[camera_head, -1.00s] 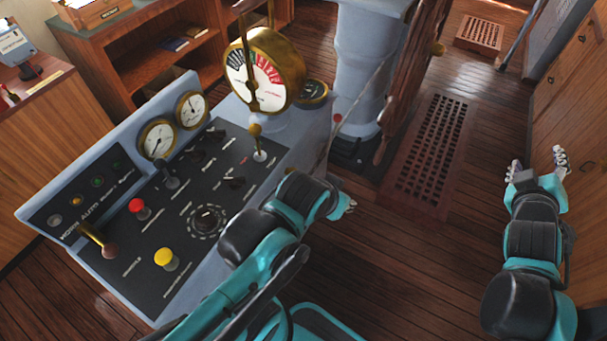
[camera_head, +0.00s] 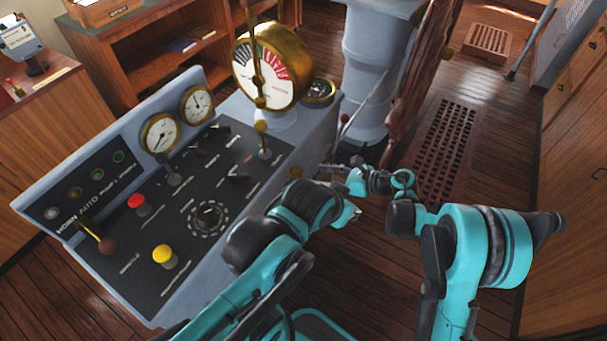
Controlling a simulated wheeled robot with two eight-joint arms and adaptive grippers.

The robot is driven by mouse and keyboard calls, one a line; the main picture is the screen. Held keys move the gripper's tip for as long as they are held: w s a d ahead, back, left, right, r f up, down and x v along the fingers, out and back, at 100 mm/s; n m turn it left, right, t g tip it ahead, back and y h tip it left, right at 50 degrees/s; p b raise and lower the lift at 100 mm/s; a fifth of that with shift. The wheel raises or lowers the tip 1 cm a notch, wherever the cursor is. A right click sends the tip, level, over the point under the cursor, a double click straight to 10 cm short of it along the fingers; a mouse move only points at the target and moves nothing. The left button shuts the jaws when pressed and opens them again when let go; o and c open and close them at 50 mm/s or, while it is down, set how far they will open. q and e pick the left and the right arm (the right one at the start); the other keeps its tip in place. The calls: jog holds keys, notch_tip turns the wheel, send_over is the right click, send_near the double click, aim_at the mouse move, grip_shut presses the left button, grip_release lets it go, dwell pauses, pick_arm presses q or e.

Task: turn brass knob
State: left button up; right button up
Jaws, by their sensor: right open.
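The dark control panel carries a small lever topped by a brass ball knob (camera_head: 261,127), upright near the panel's far right corner. My right gripper (camera_head: 328,169) is open and empty over the console's right edge, to the right of and below the brass knob, apart from it. My right arm reaches in from the right. My left arm crosses the console's near right side. Its left gripper (camera_head: 352,214) shows only as a small part beyond the arm, and its jaws cannot be made out.
A large brass-rimmed telegraph dial (camera_head: 272,66) stands behind the brass knob. A red button (camera_head: 138,203), a yellow button (camera_head: 163,254) and a black rotary dial (camera_head: 208,213) sit on the panel. A wooden wheel (camera_head: 425,70) stands at right. Open floor lies beyond my right arm.

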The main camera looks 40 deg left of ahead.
aim_at(302, 173)
jog(key=b+x, duration=0.1)
jog(key=x, duration=0.5)
jog(key=shift+a+f+b, duration=0.1)
jog(key=shift+a+b, duration=0.2)
jog(key=shift+b, duration=0.05)
jog(key=c, duration=1.2)
